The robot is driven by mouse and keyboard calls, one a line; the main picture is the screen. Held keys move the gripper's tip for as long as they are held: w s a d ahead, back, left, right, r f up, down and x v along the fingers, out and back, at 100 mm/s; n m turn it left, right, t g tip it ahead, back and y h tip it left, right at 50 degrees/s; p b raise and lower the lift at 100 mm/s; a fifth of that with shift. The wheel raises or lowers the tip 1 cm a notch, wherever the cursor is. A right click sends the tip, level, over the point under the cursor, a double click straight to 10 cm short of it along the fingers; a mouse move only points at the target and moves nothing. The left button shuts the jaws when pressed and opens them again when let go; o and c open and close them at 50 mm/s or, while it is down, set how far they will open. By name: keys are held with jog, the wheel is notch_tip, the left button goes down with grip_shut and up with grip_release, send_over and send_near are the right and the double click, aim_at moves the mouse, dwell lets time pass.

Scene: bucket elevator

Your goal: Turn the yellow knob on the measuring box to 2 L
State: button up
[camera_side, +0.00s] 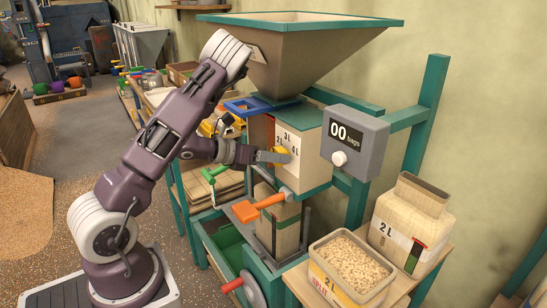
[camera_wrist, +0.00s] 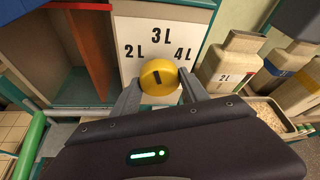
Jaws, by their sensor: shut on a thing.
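The measuring box (camera_side: 312,152) is a white-faced box under the hopper, marked 2 L, 3 L and 4 L. Its dial face (camera_wrist: 140,45) shows 2 L at left, 3 L at top and 4 L at right. My gripper (camera_wrist: 160,84) is shut on the knob, one finger on each side. In the side view, my gripper (camera_side: 272,157) reaches the knob (camera_side: 282,151) from the left, partly covering it.
An orange handle (camera_side: 258,208) sticks out below the box. A grey counter (camera_side: 355,142) reading 00 bags is at right. A tub of grain (camera_side: 352,268) and a 2 L bag (camera_side: 408,222) stand at lower right. A green handle (camera_side: 214,172) is below my wrist.

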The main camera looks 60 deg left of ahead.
jog(key=shift+a+f+n+t+h, duration=0.1)
jog(key=shift+n+t+h, duration=0.2)
jog(key=shift+n+h, duration=0.85)
jog(key=shift+n+t+h, duration=0.3)
jog(key=shift+n+h, duration=0.25)
jog(key=shift+n, duration=1.2)
jog(key=o, duration=1.3)
jog(key=shift+o, duration=0.2)
jog(key=shift+s, duration=0.1)
jog(key=v, duration=0.7)
